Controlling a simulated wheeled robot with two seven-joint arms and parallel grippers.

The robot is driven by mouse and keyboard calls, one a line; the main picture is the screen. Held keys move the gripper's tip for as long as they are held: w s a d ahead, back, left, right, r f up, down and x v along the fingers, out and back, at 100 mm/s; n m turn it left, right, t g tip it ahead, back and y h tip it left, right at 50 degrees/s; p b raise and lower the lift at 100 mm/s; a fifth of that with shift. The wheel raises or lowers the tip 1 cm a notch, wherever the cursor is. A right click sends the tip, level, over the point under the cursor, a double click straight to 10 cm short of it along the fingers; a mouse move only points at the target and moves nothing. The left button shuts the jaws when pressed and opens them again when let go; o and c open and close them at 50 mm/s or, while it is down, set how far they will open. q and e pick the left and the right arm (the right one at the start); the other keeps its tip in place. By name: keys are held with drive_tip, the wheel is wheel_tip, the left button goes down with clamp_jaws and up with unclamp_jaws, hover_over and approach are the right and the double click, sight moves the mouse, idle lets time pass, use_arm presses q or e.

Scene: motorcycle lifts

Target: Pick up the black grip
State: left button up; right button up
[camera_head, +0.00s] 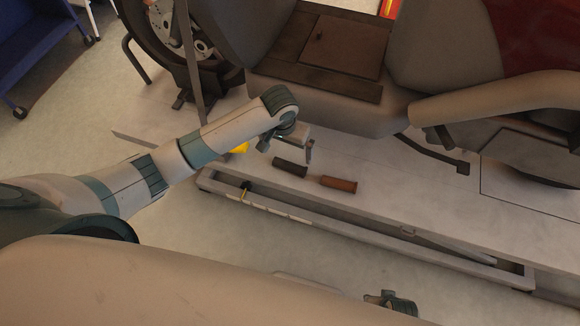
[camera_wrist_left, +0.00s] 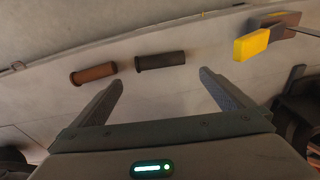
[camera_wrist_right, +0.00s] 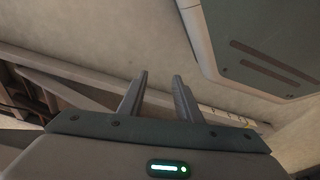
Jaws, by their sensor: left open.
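The black grip (camera_head: 290,168) lies on its side on the pale lift platform (camera_head: 420,205), near its front edge. It also shows whole in the left wrist view (camera_wrist_left: 160,61), just beyond the fingertips and between their lines. My left gripper (camera_head: 287,149) is open and empty above the platform, beside the black grip and apart from it. Its two fingers show spread in the left wrist view (camera_wrist_left: 163,75). My right gripper (camera_wrist_right: 160,75) has a narrower gap between its fingers, with nothing between them. It is low, away from the grips.
A brown grip (camera_head: 338,183) lies just right of the black one in the head view. A yellow-ended tool (camera_wrist_left: 252,44) lies on the platform on the other side. A blue cart (camera_head: 40,45) stands at far left.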

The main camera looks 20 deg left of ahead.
use_arm(q)
hover_over(289, 165)
drive_tip(key=s, duration=0.1)
wheel_tip(289, 165, down, 5)
drive_tip(key=shift+f, duration=0.3)
use_arm(e)
drive_tip(key=shift+w+a+r, duration=0.1)
drive_tip(key=shift+w+r, duration=0.1)
drive_tip(key=shift+r, duration=0.95)
use_arm(q)
drive_tip(key=shift+f+b, duration=0.1)
drive_tip(key=shift+b, duration=0.2)
use_arm(e)
drive_tip(key=shift+f, duration=0.1)
use_arm(q)
drive_tip(key=shift+w+f, duration=0.1)
drive_tip(key=shift+f, duration=0.15)
drive_tip(key=f, duration=0.4)
drive_tip(key=shift+w+b, duration=0.3)
drive_tip(key=shift+w, duration=0.05)
drive_tip(key=shift+f, duration=0.15)
use_arm(e)
drive_tip(key=shift+v, duration=0.85)
